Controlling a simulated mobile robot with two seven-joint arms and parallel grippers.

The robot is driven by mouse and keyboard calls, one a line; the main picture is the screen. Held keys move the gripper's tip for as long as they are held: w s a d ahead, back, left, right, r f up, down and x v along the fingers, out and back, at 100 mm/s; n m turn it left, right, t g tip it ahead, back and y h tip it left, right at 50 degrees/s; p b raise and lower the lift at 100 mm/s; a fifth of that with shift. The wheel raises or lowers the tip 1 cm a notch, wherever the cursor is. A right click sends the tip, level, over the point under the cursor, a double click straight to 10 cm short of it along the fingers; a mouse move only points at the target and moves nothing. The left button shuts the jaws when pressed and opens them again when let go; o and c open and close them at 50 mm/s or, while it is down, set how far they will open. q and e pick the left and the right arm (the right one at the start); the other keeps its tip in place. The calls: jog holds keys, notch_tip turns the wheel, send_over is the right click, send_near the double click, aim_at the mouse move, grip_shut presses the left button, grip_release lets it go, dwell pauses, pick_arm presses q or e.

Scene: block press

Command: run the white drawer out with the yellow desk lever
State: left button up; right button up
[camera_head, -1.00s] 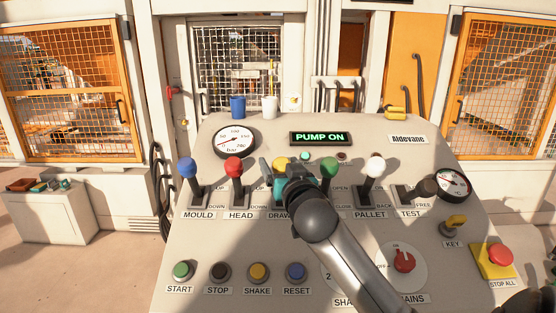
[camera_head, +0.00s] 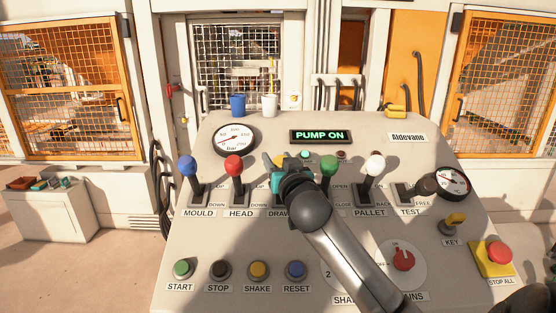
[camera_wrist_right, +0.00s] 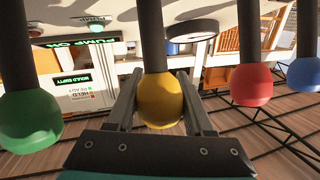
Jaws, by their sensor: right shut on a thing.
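The yellow lever's knob (camera_wrist_right: 160,100) is between the two fingers of my right gripper in the right wrist view, with its dark stem rising behind it. In the head view my right gripper (camera_head: 284,162) is shut on this lever, over the DRAWER place on the desk. The gripper and forearm hide most of the lever, its slot and part of its label. I cannot make out the white drawer in either view. My left gripper is not in view.
The blue lever (camera_head: 187,166) and red lever (camera_head: 234,166) stand to the left. The green lever (camera_head: 329,167) is close on the right, with the white lever (camera_head: 375,166) beyond. A display (camera_head: 320,136) reads PUMP ON. A red stop button (camera_head: 499,253) sits at lower right.

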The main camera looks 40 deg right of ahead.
grip_shut()
dwell(0.3)
